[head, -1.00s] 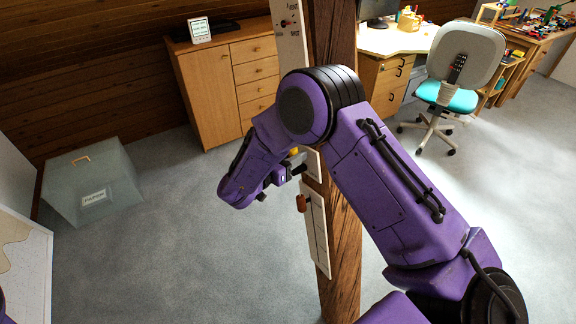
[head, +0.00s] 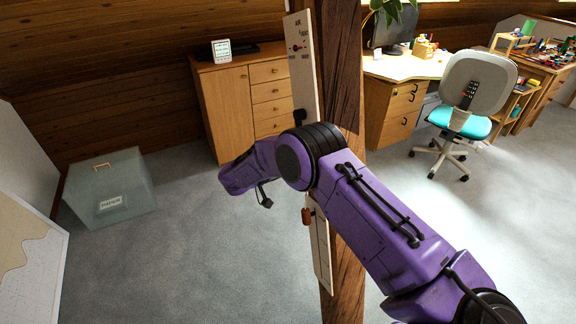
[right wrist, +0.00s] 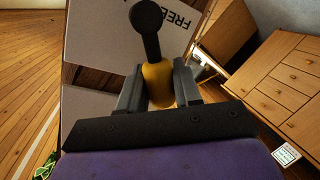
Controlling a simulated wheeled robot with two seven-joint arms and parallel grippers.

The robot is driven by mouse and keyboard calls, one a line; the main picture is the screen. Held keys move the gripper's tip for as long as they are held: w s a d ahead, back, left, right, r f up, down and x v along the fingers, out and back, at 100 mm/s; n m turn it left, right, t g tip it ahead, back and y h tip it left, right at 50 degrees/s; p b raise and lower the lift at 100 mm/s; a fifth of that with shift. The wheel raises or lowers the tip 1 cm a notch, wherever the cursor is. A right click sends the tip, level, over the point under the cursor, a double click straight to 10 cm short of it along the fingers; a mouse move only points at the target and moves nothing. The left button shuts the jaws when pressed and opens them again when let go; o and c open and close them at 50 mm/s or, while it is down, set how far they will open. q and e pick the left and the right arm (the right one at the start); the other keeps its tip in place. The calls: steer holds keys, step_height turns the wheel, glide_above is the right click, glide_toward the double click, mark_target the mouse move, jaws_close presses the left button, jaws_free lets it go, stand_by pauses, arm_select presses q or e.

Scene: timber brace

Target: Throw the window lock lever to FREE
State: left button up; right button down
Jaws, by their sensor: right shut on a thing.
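The window lock lever shows in the right wrist view as a yellow grip (right wrist: 158,88) with a black stem and round black end. The fingers of my right gripper (right wrist: 157,80) stand on both sides of the yellow grip, shut on it. A white plate (right wrist: 100,30) behind it bears the word FREE, to the right of the black end. In the head view the plate (head: 302,50) is on the timber post (head: 338,90), and my purple right arm hides the yellow grip and fingertips. My left gripper is out of view.
An office chair (head: 470,100) stands right.

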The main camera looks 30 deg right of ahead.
steer(key=shift+f, duration=0.15)
steer(key=shift+n, duration=0.3)
steer(key=c, duration=1.2)
jaws_free()
steer(key=shift+o, duration=0.2)
steer(key=shift+w+a, duration=0.1)
steer(key=shift+a, duration=0.2)
steer(key=b+v, duration=0.3)
steer(key=v, duration=0.7)
steer(key=shift+d, duration=0.1)
